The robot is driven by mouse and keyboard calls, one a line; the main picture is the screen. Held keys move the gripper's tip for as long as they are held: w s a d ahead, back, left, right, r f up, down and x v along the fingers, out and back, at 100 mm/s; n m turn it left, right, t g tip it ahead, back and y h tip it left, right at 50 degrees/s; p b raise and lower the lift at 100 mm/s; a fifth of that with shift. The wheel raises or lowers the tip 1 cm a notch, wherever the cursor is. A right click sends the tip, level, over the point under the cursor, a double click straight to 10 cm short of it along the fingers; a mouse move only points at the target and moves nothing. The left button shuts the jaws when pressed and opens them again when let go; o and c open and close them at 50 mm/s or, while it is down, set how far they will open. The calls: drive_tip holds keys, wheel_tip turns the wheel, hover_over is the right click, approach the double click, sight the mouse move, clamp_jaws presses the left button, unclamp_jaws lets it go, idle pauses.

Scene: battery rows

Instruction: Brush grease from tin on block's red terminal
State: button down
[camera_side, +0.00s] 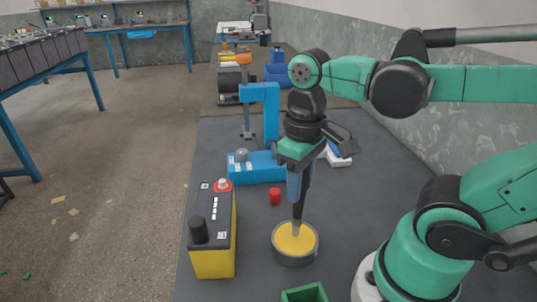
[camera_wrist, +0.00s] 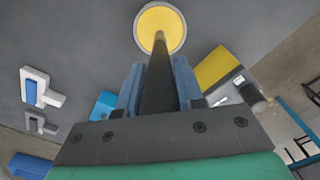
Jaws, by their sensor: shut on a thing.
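My gripper (camera_side: 297,190) is shut on a brush, pointing down over the tin. The brush (camera_wrist: 158,80) has a dark handle between the blue fingers in the wrist view. Its pale lower end (camera_side: 296,229) reaches into the round grey tin (camera_side: 295,260) of yellow grease (camera_side: 285,241); whether it touches the grease is hard to tell. The black-and-yellow block (camera_side: 213,263) stands left of the tin and also shows in the wrist view (camera_wrist: 213,68). Its red terminal (camera_side: 222,186) is at the far end, with a pale top. A black cap (camera_side: 198,231) covers the near end.
A small red cap (camera_side: 275,197) lies on the dark mat (camera_side: 250,218) between block and tin. A blue stand (camera_side: 255,167) is behind them. A green open box (camera_side: 304,293) is at the near edge. A white part (camera_side: 338,156) lies back right.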

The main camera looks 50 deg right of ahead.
drive_tip(key=shift+f, duration=0.6)
idle(1.4)
drive_tip(key=shift+r, duration=0.1)
drive_tip(key=shift+r, duration=3.45)
drive_tip(key=shift+w, duration=0.1)
